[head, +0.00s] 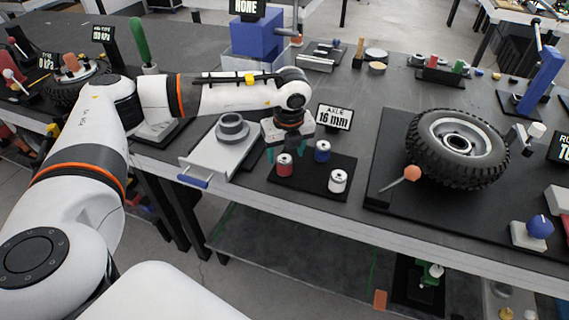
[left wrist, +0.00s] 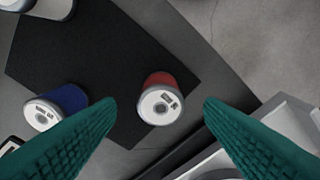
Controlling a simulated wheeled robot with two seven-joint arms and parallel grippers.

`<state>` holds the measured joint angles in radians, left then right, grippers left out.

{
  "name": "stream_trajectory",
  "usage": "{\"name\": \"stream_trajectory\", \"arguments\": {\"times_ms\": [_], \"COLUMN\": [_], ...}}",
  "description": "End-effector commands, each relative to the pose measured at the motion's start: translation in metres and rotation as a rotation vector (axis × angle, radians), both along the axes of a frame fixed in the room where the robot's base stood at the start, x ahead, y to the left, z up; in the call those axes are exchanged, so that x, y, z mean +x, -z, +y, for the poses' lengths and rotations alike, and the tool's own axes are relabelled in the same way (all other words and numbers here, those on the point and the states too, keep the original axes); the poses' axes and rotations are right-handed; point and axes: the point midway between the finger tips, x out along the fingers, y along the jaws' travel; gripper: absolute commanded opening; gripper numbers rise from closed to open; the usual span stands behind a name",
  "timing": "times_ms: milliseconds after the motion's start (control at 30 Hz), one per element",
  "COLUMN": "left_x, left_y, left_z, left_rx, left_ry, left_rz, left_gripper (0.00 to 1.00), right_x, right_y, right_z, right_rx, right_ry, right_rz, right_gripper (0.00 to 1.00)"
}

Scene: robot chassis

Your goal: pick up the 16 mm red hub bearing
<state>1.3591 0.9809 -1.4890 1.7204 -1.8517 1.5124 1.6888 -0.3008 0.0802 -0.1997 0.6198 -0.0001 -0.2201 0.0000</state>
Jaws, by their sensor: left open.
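The red hub bearing (head: 284,165) is a short red cylinder with a pale top, standing on a black mat (head: 312,187). Blue (head: 322,151) and white (head: 338,181) bearings stand on the same mat. In the left wrist view the red bearing (left wrist: 161,99) lies between the two teal fingers and apart from both, its top showing print too small to read. My left gripper (head: 278,146) is open and empty, just above and behind the red bearing in the head view. The blue bearing (left wrist: 57,107) is beside the left finger. My right gripper is out of view.
A grey tray (head: 207,158) with a grey ring part (head: 232,127) stands left of the mat. A sign (head: 335,117) reading "AXLE 16 mm" stands behind it. A wheel with tyre (head: 457,147) is on the right. The table's front edge is close to the mat.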

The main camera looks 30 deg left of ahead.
Motion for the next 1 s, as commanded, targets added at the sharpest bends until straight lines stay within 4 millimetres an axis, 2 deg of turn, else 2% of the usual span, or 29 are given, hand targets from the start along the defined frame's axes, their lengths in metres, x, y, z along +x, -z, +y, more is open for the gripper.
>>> {"name": "stream_trajectory", "arguments": {"times_ms": [100, 200, 467, 800, 1000], "left_x": [0.001, 0.002, 0.003, 0.003, 0.003], "left_y": [0.018, 0.028, 0.031, 0.031, 0.030], "left_z": [0.004, 0.005, 0.005, 0.005, 0.005], "left_rx": [0.001, -0.001, -0.001, -0.001, -0.001], "left_ry": [-0.002, -0.001, -0.001, -0.001, -0.001], "left_rz": [0.004, 0.003, 0.000, 0.000, 0.000], "left_gripper": [0.62, 0.62, 0.62, 0.13, 0.13], "right_x": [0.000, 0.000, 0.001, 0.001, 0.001], "right_y": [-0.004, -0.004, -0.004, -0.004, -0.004], "right_z": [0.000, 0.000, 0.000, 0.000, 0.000], "right_rx": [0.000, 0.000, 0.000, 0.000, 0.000], "right_ry": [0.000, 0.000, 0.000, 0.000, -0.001], "right_rz": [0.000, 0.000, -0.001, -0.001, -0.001], "right_gripper": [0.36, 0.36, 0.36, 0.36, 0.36]}}
